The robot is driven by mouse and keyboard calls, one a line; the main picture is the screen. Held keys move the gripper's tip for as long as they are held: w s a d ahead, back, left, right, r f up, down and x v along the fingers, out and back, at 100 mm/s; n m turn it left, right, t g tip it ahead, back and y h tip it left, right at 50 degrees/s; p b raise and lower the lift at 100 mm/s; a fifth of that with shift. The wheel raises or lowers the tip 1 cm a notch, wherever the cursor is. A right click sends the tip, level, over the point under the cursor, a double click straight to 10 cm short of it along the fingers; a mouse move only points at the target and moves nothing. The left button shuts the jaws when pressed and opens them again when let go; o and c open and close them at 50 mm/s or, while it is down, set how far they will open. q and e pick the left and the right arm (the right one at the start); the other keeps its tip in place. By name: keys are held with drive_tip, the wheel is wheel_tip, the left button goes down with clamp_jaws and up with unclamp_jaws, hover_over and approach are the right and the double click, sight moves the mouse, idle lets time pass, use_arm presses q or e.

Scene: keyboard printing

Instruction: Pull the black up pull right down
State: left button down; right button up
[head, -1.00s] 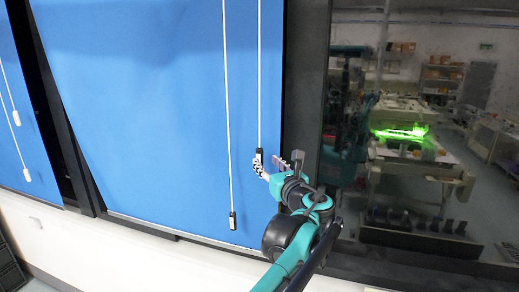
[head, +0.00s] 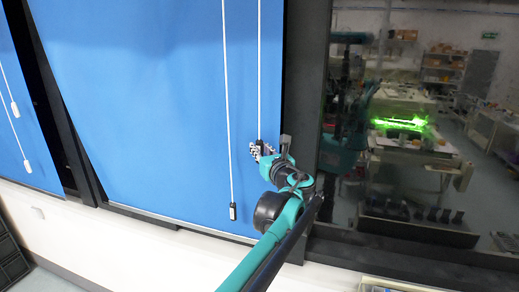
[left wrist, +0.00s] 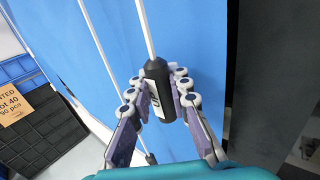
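The black up pull on the right is a small black cylinder on a white cord. In the left wrist view this black pull (left wrist: 158,95) hangs between the two finger pads, which touch or nearly touch it on both sides. In the head view it shows only as a small dark piece (head: 260,143) above the fingers. My left gripper (head: 264,151), with purple pads and white knuckles, is closed around it; it also shows in the left wrist view (left wrist: 160,90). My right gripper is not in view.
The blue blind (head: 150,110) hangs just behind the pull. The dark window frame (head: 300,80) is close on the right. A dark crate (head: 10,262) stands at the lower left.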

use_arm(q)
wheel_tip(320, 180, down, 35)
drive_tip(key=b, duration=2.2)
drive_tip(key=shift+f, duration=0.2)
drive_tip(key=shift+s, duration=0.1)
drive_tip(key=c, duration=1.4)
unclamp_jaws()
drive_tip(key=shift+o, duration=0.2)
drive_tip(key=v, duration=1.1)
drive_tip(key=shift+s+d, duration=0.25)
drive_tip(key=shift+s, duration=0.1)
